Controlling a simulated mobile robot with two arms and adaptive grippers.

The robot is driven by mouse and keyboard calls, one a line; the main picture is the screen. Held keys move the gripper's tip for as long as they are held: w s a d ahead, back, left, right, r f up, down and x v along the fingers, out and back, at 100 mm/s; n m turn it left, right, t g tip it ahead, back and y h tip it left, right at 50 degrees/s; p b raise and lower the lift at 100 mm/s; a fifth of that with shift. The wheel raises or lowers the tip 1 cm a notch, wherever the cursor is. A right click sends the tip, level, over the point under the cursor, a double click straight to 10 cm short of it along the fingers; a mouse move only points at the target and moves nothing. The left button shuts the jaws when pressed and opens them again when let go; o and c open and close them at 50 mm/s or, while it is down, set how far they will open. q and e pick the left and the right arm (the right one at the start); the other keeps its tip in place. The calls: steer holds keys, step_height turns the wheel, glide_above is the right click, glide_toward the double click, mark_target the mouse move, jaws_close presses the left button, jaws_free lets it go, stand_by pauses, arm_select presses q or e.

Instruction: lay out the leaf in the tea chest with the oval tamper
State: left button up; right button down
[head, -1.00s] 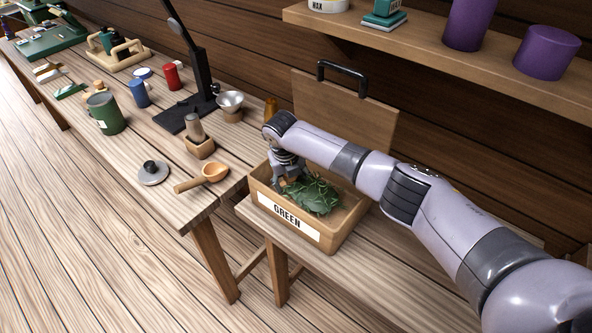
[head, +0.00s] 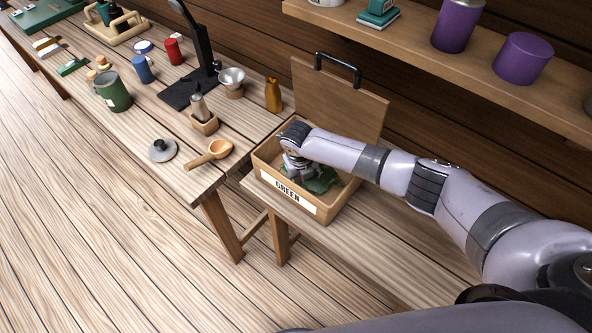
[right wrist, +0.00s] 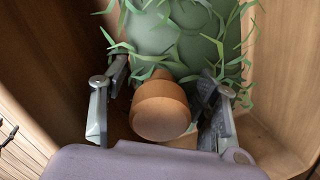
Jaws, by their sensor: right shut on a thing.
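The wooden tea chest (head: 322,213) stands with its lid (head: 340,100) open and a GREEN label on its front. Green leaf (head: 322,183) lies inside; the right wrist view shows it as rounded green mounds with loose strands (right wrist: 175,35). My right gripper (head: 300,172) is down inside the chest, at the near-left part of the leaf. In the right wrist view its fingers (right wrist: 160,88) are shut on the oval tamper's round wooden handle (right wrist: 160,110). The tamper's lower part is hidden. My left gripper is out of view.
On the workbench left of the chest are a wooden scoop (head: 212,154), a grey lid (head: 162,150), a small wooden holder (head: 205,124), an amber bottle (head: 273,95) and a green canister (head: 114,92). A shelf (head: 440,65) overhangs behind the chest.

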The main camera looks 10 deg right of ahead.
steer(key=w+d+b, duration=0.1)
steer(key=d, duration=0.1)
steer(key=w+d+b, duration=0.1)
steer(key=w, duration=0.1)
steer(key=w+d+b, duration=0.1)
steer(key=d, duration=0.1)
steer(key=shift+w+d+f+b, duration=0.2)
steer(key=shift+w+d+b, duration=0.05)
steer(key=shift+d+b, duration=0.05)
steer(key=shift+s+d+r+p, duration=0.45)
steer(key=shift+s+r+p, duration=0.1)
steer(key=shift+p, duration=0.6)
steer(key=s+d+p, duration=0.1)
steer(key=s+p, duration=0.2)
steer(key=s+d+p, duration=0.1)
steer(key=s, duration=0.1)
steer(key=shift+s+d+f+p, duration=0.1)
steer(key=shift+d+p, duration=0.2)
steer(key=shift+p, duration=0.05)
steer(key=shift+s+a+f, duration=0.25)
steer(key=shift+s+a, duration=0.85)
steer(key=shift+a, duration=0.1)
steer(key=shift+s+a, duration=0.2)
steer(key=shift+a, duration=0.05)
step_height(320, 180, up, 15)
